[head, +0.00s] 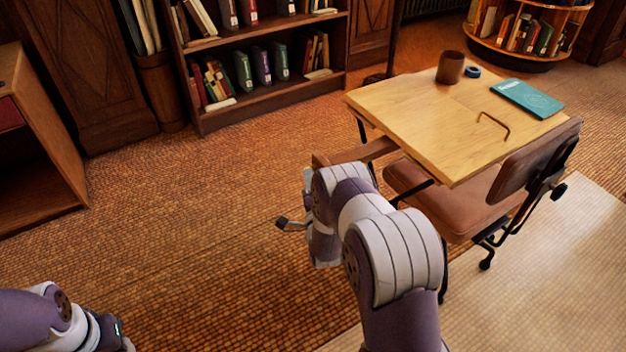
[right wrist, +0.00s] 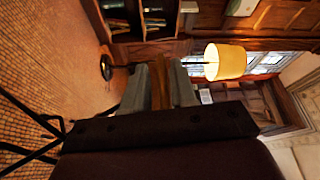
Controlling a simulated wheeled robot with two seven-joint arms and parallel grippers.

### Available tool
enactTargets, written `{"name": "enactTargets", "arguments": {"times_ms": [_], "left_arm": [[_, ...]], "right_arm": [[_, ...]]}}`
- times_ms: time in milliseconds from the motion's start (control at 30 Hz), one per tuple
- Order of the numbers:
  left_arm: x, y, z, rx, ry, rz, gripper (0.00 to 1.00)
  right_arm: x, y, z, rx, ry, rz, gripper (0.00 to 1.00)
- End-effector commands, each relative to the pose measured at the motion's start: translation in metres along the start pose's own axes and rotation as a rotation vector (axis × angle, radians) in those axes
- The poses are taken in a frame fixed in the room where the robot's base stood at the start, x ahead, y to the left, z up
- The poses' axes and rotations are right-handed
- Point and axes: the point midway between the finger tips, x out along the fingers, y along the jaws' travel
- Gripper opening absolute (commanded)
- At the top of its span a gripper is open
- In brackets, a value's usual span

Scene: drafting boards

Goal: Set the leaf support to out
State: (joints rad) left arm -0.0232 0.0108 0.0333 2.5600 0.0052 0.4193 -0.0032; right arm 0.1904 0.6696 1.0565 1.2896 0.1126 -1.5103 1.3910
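The drafting table (head: 425,115) has a pale wooden top. A brown wooden bar, which I take to be the leaf support (head: 375,150), sticks out to the left from under the top's near left edge.
A brown chair (head: 450,200) stands close against the table's near side. A mug (head: 451,67), a blue tape roll (head: 473,71) and a teal book (head: 527,98) lie on the top. A lamp (right wrist: 225,62) stands behind. The floor (head: 200,210) to the left is clear.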

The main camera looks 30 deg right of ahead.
Motion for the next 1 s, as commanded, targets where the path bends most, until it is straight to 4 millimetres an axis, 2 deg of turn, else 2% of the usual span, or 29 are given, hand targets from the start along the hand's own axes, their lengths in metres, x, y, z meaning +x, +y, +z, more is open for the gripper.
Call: {"name": "enactTargets", "arguments": {"times_ms": [267,367,467,700,800,1000], "left_arm": [[0.0,0.0,0.0,0.0,0.0,0.0,0.43],[-0.002,0.0,0.0,0.0,0.0,0.0,0.43],[-0.007,0.0,-0.001,0.0,0.0,0.0,0.43],[-0.018,0.0,-0.002,0.0,0.0,0.0,0.43],[-0.02,0.0,-0.002,0.0,0.0,0.0,0.43],[-0.021,0.0,-0.003,0.0,0.0,0.0,0.43]], "right_arm": [[0.001,-0.001,-0.002,0.0,0.004,-0.004,0.36],[-0.004,-0.002,-0.002,0.0,0.004,-0.002,0.36],[-0.022,-0.003,-0.001,0.0,0.003,0.0,0.36],[-0.088,-0.003,0.0,0.0,0.0,0.0,0.36],[-0.109,-0.002,0.0,-0.001,0.001,0.0,0.36],[-0.126,-0.001,0.001,0.0,0.002,-0.003,0.36]]}}
